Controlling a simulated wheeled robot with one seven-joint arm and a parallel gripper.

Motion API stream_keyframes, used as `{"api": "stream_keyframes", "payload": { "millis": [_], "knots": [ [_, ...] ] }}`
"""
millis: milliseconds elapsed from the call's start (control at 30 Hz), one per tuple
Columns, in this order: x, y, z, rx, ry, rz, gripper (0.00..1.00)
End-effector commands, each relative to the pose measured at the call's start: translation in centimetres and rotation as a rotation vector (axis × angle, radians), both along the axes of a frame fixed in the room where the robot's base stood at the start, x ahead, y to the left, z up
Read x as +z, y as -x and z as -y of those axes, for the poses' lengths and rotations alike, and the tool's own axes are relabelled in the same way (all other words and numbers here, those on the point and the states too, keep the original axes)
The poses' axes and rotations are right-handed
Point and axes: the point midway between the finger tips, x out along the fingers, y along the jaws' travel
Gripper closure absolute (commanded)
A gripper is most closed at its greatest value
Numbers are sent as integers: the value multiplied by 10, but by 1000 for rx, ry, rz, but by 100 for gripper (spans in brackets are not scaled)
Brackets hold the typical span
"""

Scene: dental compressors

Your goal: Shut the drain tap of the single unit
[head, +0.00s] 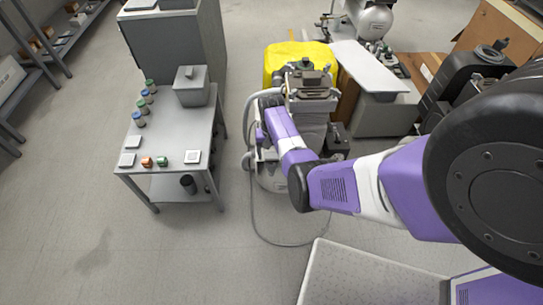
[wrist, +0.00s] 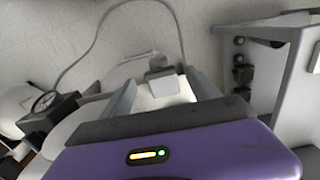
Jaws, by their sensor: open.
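The single unit (head: 306,110), a compressor with a grey motor head over a pale tank, stands on the floor right of the small table in the head view. My arm crosses in front of it and hides much of its lower part. In the wrist view my gripper (wrist: 160,80) is open. Its two fingers point toward the pale tank (wrist: 165,98), with a small grey fitting (wrist: 161,72) near the tips. I cannot tell whether this fitting is the drain tap or how its handle is turned. Nothing is visibly held.
A grey hose (wrist: 95,42) loops over the floor. The small table (head: 171,125) holds jars and a grey box. A yellow thing (head: 298,57) and other equipment stand behind. Floor at the front left is clear.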

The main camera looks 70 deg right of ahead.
Motion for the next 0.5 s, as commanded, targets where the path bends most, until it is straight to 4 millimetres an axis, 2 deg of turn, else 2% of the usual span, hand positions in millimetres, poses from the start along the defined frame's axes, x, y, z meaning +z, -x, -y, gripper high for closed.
{"api": "stream_keyframes", "payload": {
  "millis": [33, 200, 333, 500],
  "knots": [
    [12, -1, 0, 1, 2, 2, 29],
    [37, 0, 0, 0, 2, 1, 29],
    [48, 0, 0, 0, 1, 0, 29],
    [51, 0, 0, 0, -1, 0, 29]
  ]
}}
